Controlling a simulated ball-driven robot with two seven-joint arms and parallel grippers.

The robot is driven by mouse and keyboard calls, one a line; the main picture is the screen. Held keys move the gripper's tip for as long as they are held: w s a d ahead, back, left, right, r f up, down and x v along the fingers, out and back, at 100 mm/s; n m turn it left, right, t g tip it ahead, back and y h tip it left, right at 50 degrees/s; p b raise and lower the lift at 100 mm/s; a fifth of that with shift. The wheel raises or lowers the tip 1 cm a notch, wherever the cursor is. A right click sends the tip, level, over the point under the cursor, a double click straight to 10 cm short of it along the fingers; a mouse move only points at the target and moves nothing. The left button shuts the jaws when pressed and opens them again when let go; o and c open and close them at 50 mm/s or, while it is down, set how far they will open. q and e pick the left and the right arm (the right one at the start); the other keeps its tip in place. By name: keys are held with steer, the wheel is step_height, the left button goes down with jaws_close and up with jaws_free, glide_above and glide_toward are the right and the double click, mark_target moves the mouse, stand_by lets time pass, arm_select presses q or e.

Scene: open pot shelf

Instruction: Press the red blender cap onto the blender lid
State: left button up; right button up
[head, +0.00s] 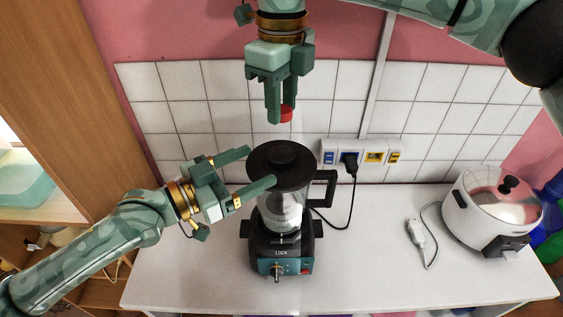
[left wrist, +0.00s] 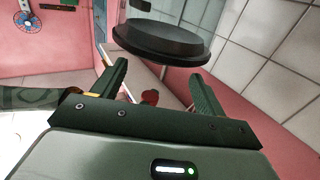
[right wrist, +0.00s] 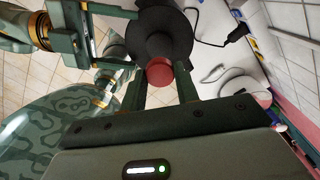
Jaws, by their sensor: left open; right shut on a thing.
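The blender (head: 283,215) stands upright on the counter, with the black blender lid (head: 268,172) on top of its clear jar. My right gripper (head: 278,118) is shut on the red blender cap (head: 287,113), above and behind the lid in the head view. In the right wrist view the cap (right wrist: 159,72) sits between the fingertips, with the lid (right wrist: 150,40) beyond it. My left gripper (head: 261,166) is open and empty, its fingers reaching the left side of the lid. In the left wrist view the lid (left wrist: 160,42) lies ahead of the open fingers; contact cannot be told.
A white cooker (head: 490,215) with a clear lid stands at the counter's right, a white plug and cord (head: 421,241) beside it. Wall sockets (head: 362,152) with a black plug are behind the blender. A wooden shelf (head: 45,120) stands at left. The counter (head: 375,275) is clear at front right.

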arm_select(q)
steer(key=shift+x, duration=2.5)
steer(key=c, duration=1.5)
arm_select(e)
glide_above(281, 153)
steer(key=shift+f, duration=2.5)
steer(key=shift+f, duration=0.85)
steer(key=shift+f, duration=0.65)
steer(key=o, duration=1)
